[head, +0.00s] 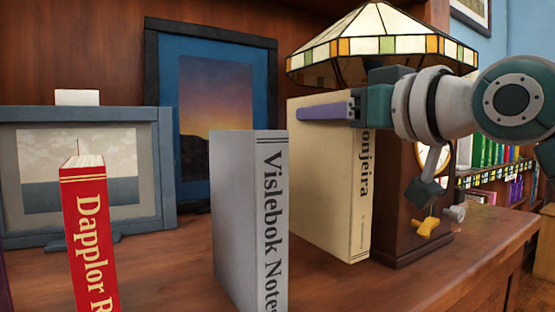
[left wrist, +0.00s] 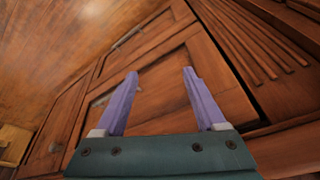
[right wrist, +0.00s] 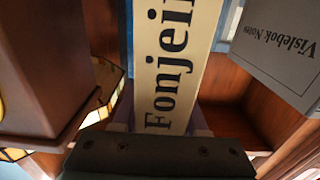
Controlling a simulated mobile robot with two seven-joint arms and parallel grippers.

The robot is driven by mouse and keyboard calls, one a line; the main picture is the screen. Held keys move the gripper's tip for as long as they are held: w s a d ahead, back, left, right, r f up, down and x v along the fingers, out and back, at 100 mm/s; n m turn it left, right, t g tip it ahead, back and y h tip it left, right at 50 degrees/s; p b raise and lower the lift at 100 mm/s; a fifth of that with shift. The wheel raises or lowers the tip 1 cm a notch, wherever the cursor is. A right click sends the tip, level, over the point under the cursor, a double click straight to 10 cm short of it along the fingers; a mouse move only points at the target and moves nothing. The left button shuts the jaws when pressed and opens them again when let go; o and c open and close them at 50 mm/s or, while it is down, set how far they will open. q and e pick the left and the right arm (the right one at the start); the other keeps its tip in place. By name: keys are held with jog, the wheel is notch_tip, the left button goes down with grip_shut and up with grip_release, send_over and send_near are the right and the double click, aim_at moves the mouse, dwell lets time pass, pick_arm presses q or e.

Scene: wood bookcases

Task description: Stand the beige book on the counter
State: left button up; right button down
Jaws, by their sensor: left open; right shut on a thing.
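The beige book (head: 325,200), with "Fonjeira" on its spine, is upright on or just above the wooden counter (head: 180,265), between the grey book and the clock. I cannot tell whether its bottom edge touches the counter. My right gripper (head: 318,112) reaches in from the right and is shut on the book's upper part. In the right wrist view the book's spine (right wrist: 172,65) lies between the purple fingers. My left gripper (left wrist: 160,75) is open and empty in front of wooden cabinet doors (left wrist: 190,85); it is not in the head view.
A grey book (head: 235,200) stands just left of the beige one, and a red book (head: 90,230) further left. A brown clock (head: 405,225) is close on the right, under a stained-glass lamp (head: 380,45). Framed pictures (head: 155,100) stand behind. Bare counter shows at the right front.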

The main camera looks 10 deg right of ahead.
aim_at(326, 148)
jog(key=shift+f+b, duration=0.85)
jog(key=shift+f, duration=1.15)
jog(key=shift+f, duration=0.2)
jog(key=shift+c, duration=2.2)
grip_release()
